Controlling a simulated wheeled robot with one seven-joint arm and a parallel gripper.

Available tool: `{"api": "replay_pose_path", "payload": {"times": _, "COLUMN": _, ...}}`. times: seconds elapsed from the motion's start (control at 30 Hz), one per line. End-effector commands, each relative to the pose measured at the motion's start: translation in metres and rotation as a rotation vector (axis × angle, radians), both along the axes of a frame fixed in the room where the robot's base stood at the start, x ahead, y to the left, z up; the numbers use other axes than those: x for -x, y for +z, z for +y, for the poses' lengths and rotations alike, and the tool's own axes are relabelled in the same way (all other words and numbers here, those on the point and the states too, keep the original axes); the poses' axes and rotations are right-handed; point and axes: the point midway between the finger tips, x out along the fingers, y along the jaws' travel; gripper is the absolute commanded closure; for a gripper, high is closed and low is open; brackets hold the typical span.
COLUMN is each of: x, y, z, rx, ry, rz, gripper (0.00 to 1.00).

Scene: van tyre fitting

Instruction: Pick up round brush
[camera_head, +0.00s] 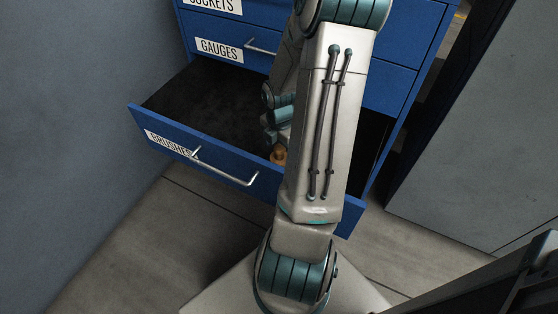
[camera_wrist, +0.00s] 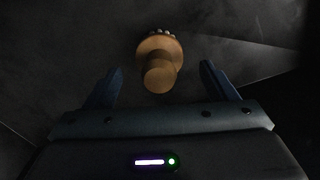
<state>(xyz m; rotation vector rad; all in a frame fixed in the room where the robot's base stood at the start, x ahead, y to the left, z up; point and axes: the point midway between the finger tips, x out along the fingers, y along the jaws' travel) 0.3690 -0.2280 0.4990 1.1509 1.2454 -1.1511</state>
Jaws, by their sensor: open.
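The round brush (camera_wrist: 160,62) has a tan wooden handle and head, with a row of bristle tips showing at its far edge in the wrist view. It is in the open blue drawer (camera_head: 222,160); in the head view only a small tan part of it (camera_head: 279,156) shows beside my arm. My gripper (camera_wrist: 160,82) is open, its two dark fingers on either side of the near end of the handle. No contact with the brush is visible. In the head view my arm hides most of the gripper and part of the drawer.
The drawer has a dark floor, blue walls and a silver handle (camera_head: 226,171). A closed drawer labelled GAUGES (camera_head: 219,49) is just above. A grey wall (camera_head: 70,120) stands at left and a grey cabinet (camera_head: 470,150) at right. The drawer's left part looks empty.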

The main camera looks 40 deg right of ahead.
Motion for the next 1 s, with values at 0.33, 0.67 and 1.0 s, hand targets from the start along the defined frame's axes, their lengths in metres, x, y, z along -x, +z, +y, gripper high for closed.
{"api": "replay_pose_path", "payload": {"times": 0.33, "x": 0.0, "y": -0.039, "z": 0.002, "rx": -0.001, "ry": 0.0, "rz": 0.0, "gripper": 0.21}}
{"api": "replay_pose_path", "payload": {"times": 0.67, "x": 0.0, "y": -0.05, "z": 0.002, "rx": -0.001, "ry": 0.0, "rz": -0.001, "gripper": 0.21}}
{"api": "replay_pose_path", "payload": {"times": 1.0, "x": 0.0, "y": -0.05, "z": 0.002, "rx": -0.001, "ry": 0.0, "rz": -0.001, "gripper": 0.71}}
